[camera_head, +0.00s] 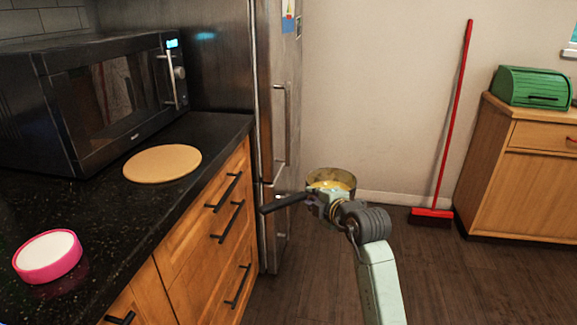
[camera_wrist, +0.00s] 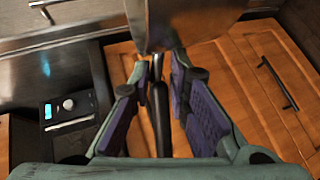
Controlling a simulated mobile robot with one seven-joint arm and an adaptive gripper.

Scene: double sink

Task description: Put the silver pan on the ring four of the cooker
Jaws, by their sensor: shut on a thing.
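The silver pan (camera_head: 333,177) is held in the air in front of the fridge, over the floor. Its inside looks yellowish, and its black handle (camera_head: 283,203) points left toward the counter. My gripper (camera_head: 322,203) is shut on the pan near where the handle meets the body. In the wrist view the pan's metal side (camera_wrist: 195,18) fills the top middle, and the dark handle (camera_wrist: 160,118) runs between the fingers of my gripper (camera_wrist: 158,68). The cooker and its rings are not in view.
A black counter (camera_head: 110,220) at left bears a microwave (camera_head: 110,95), a round wooden board (camera_head: 162,163) and a pink-rimmed round item (camera_head: 47,256). The fridge (camera_head: 275,120) stands behind. A red broom (camera_head: 452,130) and a wooden cabinet (camera_head: 522,180) are at right. Floor between is clear.

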